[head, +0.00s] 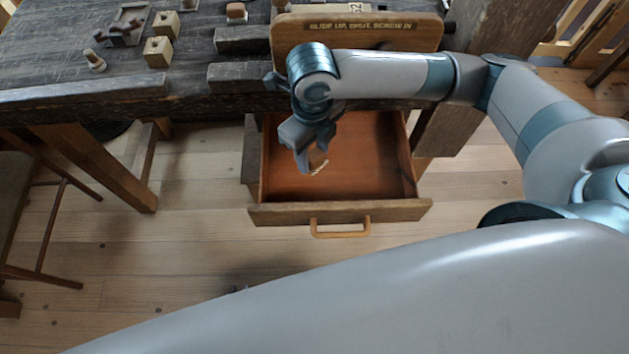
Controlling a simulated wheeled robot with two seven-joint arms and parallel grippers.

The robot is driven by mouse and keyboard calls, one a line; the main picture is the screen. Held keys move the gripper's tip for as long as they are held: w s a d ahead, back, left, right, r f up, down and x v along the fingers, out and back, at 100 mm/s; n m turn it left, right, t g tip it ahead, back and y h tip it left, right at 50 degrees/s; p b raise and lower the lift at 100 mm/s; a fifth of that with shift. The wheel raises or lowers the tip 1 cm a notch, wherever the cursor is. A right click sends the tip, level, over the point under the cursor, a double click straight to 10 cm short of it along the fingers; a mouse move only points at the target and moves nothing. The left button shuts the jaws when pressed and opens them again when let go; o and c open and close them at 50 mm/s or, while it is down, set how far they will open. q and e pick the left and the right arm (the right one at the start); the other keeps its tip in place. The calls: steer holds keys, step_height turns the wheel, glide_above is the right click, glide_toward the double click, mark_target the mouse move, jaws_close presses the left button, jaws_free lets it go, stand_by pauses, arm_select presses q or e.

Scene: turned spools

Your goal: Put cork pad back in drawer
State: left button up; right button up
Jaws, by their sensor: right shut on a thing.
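The wooden drawer (340,213) under the bench is pulled open. Its reddish-brown inside is visible, with bare floor on the right side, and a light wooden handle is on its front. My right gripper (314,160) reaches in from the right and points down over the left part of the open drawer. It is shut on a small tan thing, apparently the cork pad (319,163), of which only a thin edge shows between the fingers. I cannot tell whether the pad touches the drawer floor. My left gripper is not in view.
The dark workbench (90,90) above carries several wooden blocks and turned pieces, and a board with a label plate (358,27) stands at its front edge. A stool (30,210) is at the left. The wooden floor before the drawer is clear.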

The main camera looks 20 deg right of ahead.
glide_above(313, 182)
steer(key=shift+f, duration=3.15)
steer(key=shift+f+p, duration=0.3)
steer(key=shift+f, duration=1.6)
steer(key=o, duration=1)
steer(key=shift+f, duration=0.1)
steer(key=shift+o, duration=0.2)
step_height(313, 182, up, 12)
steer(key=shift+r+b, duration=0.15)
steer(key=shift+b, duration=0.25)
